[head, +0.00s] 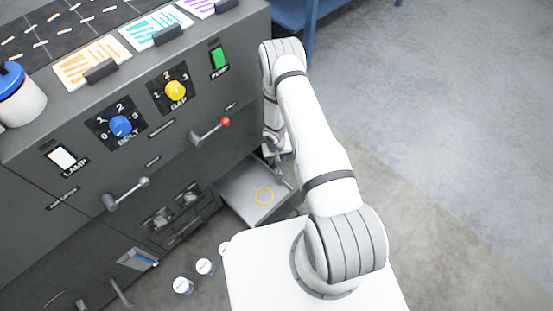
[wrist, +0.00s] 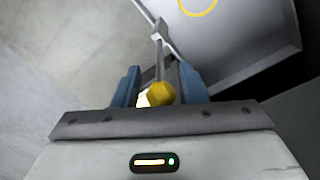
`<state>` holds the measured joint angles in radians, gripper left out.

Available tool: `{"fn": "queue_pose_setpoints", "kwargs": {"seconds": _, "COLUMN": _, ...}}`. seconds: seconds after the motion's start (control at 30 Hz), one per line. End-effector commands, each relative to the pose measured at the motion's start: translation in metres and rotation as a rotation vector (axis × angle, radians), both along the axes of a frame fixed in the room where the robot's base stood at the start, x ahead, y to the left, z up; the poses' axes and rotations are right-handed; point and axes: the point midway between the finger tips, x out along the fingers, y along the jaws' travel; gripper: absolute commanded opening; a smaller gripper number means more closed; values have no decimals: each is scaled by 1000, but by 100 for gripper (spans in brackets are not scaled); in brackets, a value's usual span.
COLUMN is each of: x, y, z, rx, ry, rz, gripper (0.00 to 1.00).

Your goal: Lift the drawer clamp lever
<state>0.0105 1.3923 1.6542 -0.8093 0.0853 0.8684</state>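In the wrist view, the clamp lever (wrist: 160,62) is a thin grey rod with a yellow knob (wrist: 157,93) at its near end. My gripper (wrist: 158,75) has its two blue-grey fingers apart, one on each side of the lever. The knob lies between them near the palm. The fingers look clear of the rod; contact with the knob cannot be told. The pulled-out grey drawer (wrist: 245,45) is at upper right, bearing a yellow ring mark. In the head view, the drawer (head: 240,190) stands out low from the cabinet; my arm mostly hides the gripper and lever.
The dark cabinet (head: 150,170) fills the left, with a red-tipped handle (head: 210,131), another handle (head: 126,194) and blue and yellow knobs. Two small white containers (head: 194,276) stand on the floor near my base. Open floor (head: 450,130) lies to the right.

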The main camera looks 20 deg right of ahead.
Motion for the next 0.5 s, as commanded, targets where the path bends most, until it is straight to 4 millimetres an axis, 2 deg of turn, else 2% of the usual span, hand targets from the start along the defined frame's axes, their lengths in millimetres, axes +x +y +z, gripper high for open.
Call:
{"fn": "queue_pose_setpoints", "kwargs": {"seconds": 0.33, "x": -2, "y": 4, "z": 57, "rx": 0, "ry": -4, "rz": 0, "gripper": 39}}
{"fn": "queue_pose_setpoints", "kwargs": {"seconds": 0.5, "x": -3, "y": 5, "z": 72, "rx": 0, "ry": -3, "rz": 0, "gripper": 39}}
